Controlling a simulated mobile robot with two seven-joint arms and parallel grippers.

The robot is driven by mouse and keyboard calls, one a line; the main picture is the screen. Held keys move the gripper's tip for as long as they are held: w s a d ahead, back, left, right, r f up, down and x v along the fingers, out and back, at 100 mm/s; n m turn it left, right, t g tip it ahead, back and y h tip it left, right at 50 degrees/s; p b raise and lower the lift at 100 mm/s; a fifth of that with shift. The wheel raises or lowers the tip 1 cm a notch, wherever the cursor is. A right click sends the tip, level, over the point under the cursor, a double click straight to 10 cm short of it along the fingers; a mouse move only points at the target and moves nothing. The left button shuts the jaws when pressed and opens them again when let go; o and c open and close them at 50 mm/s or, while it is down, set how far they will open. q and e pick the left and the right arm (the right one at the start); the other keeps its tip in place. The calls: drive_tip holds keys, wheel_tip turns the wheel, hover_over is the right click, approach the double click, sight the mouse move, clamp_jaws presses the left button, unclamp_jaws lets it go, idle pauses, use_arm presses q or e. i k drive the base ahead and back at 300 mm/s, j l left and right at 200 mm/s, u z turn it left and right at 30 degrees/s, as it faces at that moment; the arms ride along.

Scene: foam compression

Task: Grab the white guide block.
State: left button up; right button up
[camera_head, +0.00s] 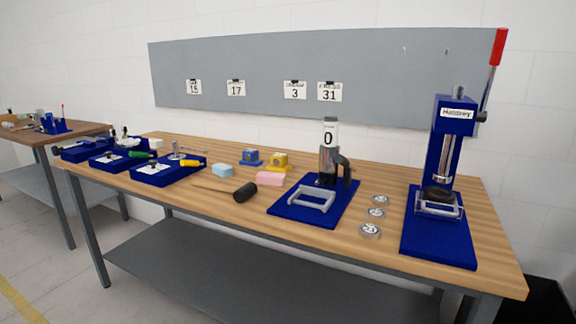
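No thing is clearly marked as the white guide block. A small white block (156,143) sits at the back left of the workbench. A pale grey-white U-shaped frame (311,200) lies on the blue plate (290,213) in front of the small black and silver device (329,160). Another light rectangular frame (439,207) sits at the foot of the tall blue press (447,150). I cannot tell which of these is the guide block. Neither of my grippers is in view.
The wooden workbench (385,253) also holds a mallet (243,193), a pale blue block (222,170), a pink block (270,179), several round metal pieces (376,213) and blue tool trays (165,176). The press's red lever (498,47) rises high at the right.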

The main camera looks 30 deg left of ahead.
sight(154, 143)
drive_tip(key=j+z, duration=0.1)
drive_tip(key=j, duration=0.9)
drive_tip(key=j+z, duration=0.1)
drive_tip(key=j, duration=1.85)
drive_tip(key=k+j+z, duration=0.15)
drive_tip(key=j, duration=0.8)
